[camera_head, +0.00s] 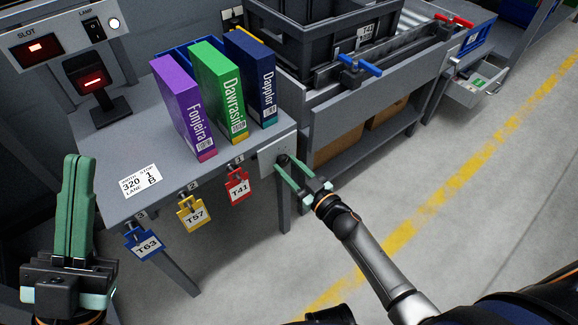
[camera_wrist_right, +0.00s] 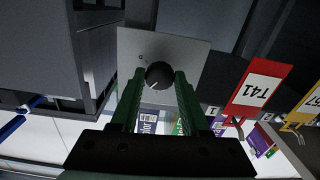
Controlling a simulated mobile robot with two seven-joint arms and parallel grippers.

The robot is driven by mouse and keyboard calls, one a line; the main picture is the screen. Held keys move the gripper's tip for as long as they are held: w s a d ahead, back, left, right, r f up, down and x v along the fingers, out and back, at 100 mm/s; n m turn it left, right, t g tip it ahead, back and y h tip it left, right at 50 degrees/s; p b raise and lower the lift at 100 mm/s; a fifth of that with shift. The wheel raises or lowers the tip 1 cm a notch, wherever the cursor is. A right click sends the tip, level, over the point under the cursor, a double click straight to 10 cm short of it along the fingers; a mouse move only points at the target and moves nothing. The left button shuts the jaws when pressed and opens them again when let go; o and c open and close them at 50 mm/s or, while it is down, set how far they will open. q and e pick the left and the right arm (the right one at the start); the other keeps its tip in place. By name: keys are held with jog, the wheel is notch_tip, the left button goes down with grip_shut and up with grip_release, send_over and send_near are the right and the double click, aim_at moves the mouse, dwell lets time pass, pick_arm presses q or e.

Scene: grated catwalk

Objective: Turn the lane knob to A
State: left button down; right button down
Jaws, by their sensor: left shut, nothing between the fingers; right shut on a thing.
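The lane knob (camera_head: 282,159) is a round dark knob on a light grey plate (camera_head: 268,153) at the right end of the table's front. In the right wrist view the knob (camera_wrist_right: 159,73) sits between the two green fingers, on the same plate (camera_wrist_right: 196,58). My right gripper (camera_head: 287,166) is shut on the knob, one finger on each side. My left gripper (camera_head: 76,158) is shut and empty, raised at the left, apart from everything.
Red (camera_head: 237,186), yellow (camera_head: 192,215) and blue (camera_head: 144,245) tags hang left of the knob. Three boxes (camera_head: 205,95) stand on the table. A white card (camera_head: 140,181) lies in front. A grey crate (camera_head: 320,45) stands behind right. The floor (camera_head: 420,200) is clear.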

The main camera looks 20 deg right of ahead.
jog(key=n, duration=0.3)
jog(key=shift+n, duration=0.3)
pick_arm(q)
jog(key=shift+r, duration=0.1)
pick_arm(e)
jog(key=shift+n, duration=1.7)
jog(key=shift+d, duration=0.1)
jog(key=shift+c, duration=2)
grip_release()
jog(key=shift+s, duration=0.1)
pick_arm(q)
notch_tip(320, 180, up, 3)
jog(key=p, duration=0.3)
jog(key=shift+a+m, duration=0.15)
jog(key=shift+m, duration=0.15)
pick_arm(e)
jog(key=v, duration=1.2)
jog(key=shift+s, duration=0.15)
